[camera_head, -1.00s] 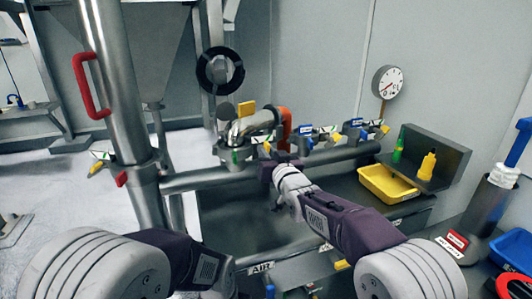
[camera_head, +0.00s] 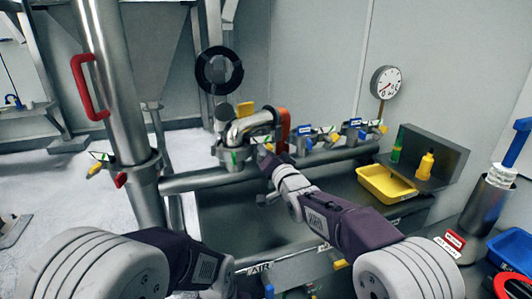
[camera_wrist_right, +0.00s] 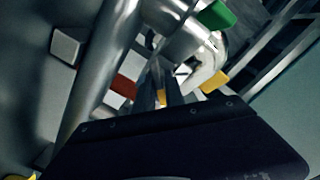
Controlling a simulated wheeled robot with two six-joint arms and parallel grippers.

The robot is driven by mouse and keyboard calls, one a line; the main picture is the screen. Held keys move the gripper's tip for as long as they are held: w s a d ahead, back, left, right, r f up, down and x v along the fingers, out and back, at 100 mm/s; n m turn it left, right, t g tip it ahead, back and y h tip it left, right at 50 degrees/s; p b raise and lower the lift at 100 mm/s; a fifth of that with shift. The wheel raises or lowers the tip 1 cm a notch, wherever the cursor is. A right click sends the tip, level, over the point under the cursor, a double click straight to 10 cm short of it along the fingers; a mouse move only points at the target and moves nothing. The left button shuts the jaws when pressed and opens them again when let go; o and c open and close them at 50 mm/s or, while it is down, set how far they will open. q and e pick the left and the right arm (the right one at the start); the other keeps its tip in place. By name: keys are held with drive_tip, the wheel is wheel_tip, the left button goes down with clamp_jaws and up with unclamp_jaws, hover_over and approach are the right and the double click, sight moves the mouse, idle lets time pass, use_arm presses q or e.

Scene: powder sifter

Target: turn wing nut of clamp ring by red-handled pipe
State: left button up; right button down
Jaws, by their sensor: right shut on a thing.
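A steel elbow pipe (camera_head: 250,124) with an orange-red handle (camera_head: 283,130) stands on the horizontal pipe. A clamp ring (camera_head: 234,156) with a green mark sits at its lower end. My right gripper (camera_head: 266,160) is beside this clamp, on its right. In the right wrist view the gripper (camera_wrist_right: 166,88) is shut, with a small yellow piece (camera_wrist_right: 162,97), apparently the wing nut, at its fingertips. The fingers hide most of it. A large upright pipe (camera_head: 110,90) at the left has a red handle (camera_head: 83,87). My left gripper is not in view.
The horizontal pipe (camera_head: 190,182) carries several coloured valves to the right. A yellow tray (camera_head: 386,184), green and yellow bottles and a gauge (camera_head: 385,82) are at the right. A steel cup (camera_head: 486,205) stands at the far right.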

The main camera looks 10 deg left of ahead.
idle(0.4)
drive_tip(key=c, duration=1.5)
unclamp_jaws()
drive_tip(key=shift+c, duration=0.2)
drive_tip(key=v, duration=0.9)
drive_tip(key=shift+b, duration=0.4)
